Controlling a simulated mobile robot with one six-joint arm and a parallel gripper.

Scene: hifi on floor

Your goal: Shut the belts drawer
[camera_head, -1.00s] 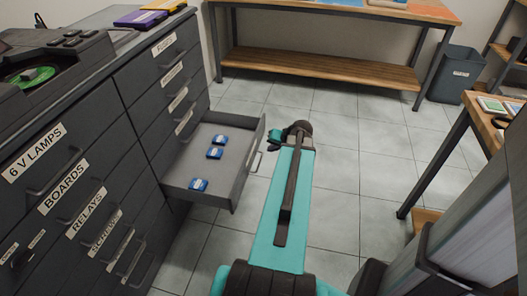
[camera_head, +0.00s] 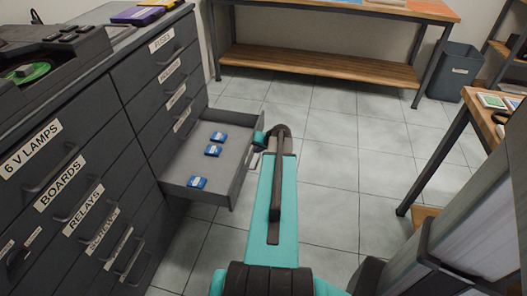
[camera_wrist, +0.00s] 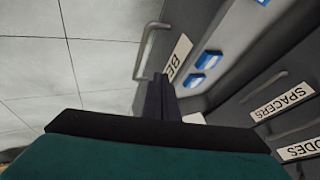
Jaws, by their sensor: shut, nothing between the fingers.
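The belts drawer (camera_head: 196,196) is pulled out of the dark grey cabinet, low in its right-hand column. Several small blue boxes (camera_head: 198,182) lie inside it. In the wrist view its front carries a label starting "BE" (camera_wrist: 180,55) and a pale bar handle (camera_wrist: 149,48). My gripper (camera_wrist: 160,84) is shut and empty, its fingertips close in front of the drawer front, near the label and handle. I cannot tell whether they touch it. In the head view my arm hides most of the gripper, at the drawer's far right corner.
Closed drawers labelled relays (camera_head: 84,210), boards (camera_head: 62,186) and 6 V lamps (camera_head: 34,150) are at the left. A workbench (camera_head: 320,68) stands at the back, a bin (camera_head: 455,72) at back right. Tiled floor (camera_head: 335,150) is clear right of the drawer.

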